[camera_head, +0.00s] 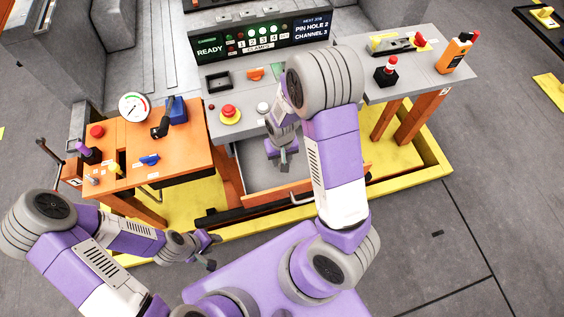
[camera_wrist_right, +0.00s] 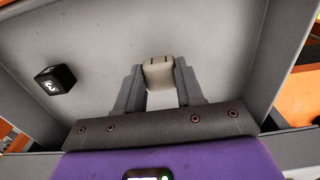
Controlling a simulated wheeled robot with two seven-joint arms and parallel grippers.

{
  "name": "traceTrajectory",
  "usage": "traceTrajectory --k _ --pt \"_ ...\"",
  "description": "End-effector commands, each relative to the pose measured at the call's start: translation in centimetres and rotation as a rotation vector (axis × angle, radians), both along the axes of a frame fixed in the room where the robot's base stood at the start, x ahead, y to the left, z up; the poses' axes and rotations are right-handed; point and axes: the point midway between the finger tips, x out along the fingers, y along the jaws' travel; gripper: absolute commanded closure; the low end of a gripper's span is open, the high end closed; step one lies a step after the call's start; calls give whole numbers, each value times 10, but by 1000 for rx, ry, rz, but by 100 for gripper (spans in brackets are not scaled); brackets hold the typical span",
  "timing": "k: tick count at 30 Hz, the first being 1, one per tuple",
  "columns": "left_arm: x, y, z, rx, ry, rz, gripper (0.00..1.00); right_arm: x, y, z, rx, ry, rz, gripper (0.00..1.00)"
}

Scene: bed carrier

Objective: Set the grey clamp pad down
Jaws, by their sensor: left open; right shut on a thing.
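My right gripper (camera_wrist_right: 158,88) is shut on the grey clamp pad (camera_wrist_right: 158,72), a small pale block between its fingertips. In the head view the right gripper (camera_head: 284,160) points down into the open grey drawer (camera_head: 255,170); the pad is too small to tell there. In the right wrist view the drawer floor (camera_wrist_right: 215,50) lies behind the pad; I cannot tell whether they touch. My left gripper (camera_head: 212,250) is open and empty, low in front of the orange table.
A black block marked 3 (camera_wrist_right: 55,80) lies in the drawer, left of the pad in the wrist view. Drawer walls surround the right gripper. The console (camera_head: 235,110) stands behind, the orange table (camera_head: 180,150) left, a grey side table (camera_head: 405,75) right.

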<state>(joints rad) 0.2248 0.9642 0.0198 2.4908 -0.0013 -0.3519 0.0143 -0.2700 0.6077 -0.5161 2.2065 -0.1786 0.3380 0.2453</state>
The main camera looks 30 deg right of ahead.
Motion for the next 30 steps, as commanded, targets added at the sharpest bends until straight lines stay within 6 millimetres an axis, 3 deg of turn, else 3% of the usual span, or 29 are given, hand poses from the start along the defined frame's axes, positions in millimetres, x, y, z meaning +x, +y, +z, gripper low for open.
traceTrajectory --k 6,17,18,21,22,30 --pt "0 0 -11 0 0 0 57 -1 0 -30 0 3 0 97" --pt "0 0 -13 0 0 0 57 0 0 -33 0 1 0 97" --pt "0 0 -12 0 0 0 57 0 0 -32 0 1 0 57" --pt "0 0 -12 0 0 0 57 0 0 -32 0 1 0 41" --pt "0 0 -12 0 0 0 57 0 0 -32 0 1 0 37" --pt "0 0 -11 0 0 0 57 0 0 -31 0 1 0 37"
